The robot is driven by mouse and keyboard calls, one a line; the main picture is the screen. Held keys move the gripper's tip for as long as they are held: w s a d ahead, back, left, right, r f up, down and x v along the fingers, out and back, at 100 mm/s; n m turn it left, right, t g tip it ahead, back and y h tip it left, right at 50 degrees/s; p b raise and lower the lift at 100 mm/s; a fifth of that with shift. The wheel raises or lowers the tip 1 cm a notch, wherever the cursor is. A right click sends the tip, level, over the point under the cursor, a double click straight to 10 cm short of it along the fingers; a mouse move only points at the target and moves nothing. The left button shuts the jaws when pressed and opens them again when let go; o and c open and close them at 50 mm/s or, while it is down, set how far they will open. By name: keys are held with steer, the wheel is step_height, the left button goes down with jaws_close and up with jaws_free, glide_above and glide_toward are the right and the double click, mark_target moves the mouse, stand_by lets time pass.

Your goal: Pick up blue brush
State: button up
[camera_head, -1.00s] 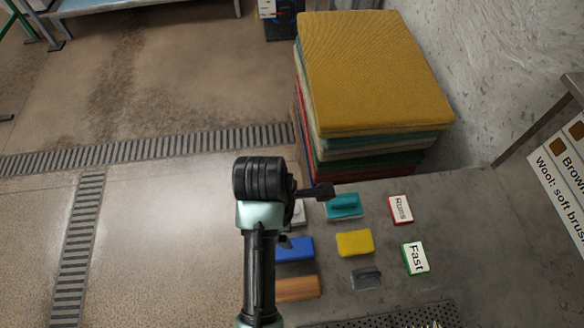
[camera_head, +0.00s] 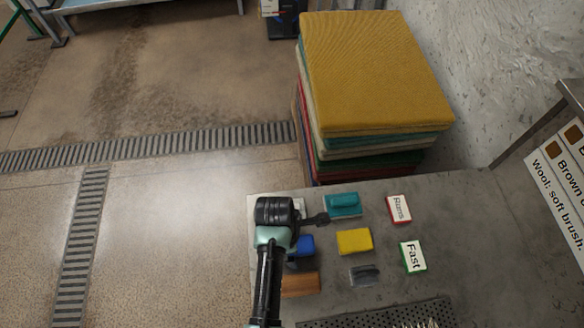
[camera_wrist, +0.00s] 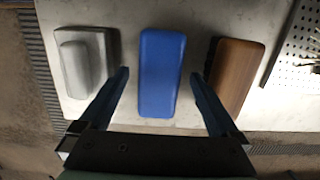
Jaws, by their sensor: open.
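The blue brush (camera_wrist: 161,72) lies on the grey table between the white-grey brush and the brown brush in the wrist view. Only its blue top shows there. In the head view, part of the blue brush (camera_head: 307,245) shows to the right of my arm, which hides the rest. My gripper (camera_wrist: 160,82) is open and empty. Its two fingers appear on either side of the blue brush in the wrist view, apart from it. I cannot tell the height between the fingertips and the brush.
A white-grey brush (camera_wrist: 84,62) and a brown wooden brush (camera_wrist: 237,75) flank the blue one closely. Stacked rugs (camera_head: 375,75) stand behind.

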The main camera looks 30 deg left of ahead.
steer(key=shift+w+f, duration=0.1)
steer(key=shift+f, duration=0.65)
jaws_close()
step_height(320, 180, up, 10)
steer(key=shift+r, duration=0.1)
stand_by(0.4)
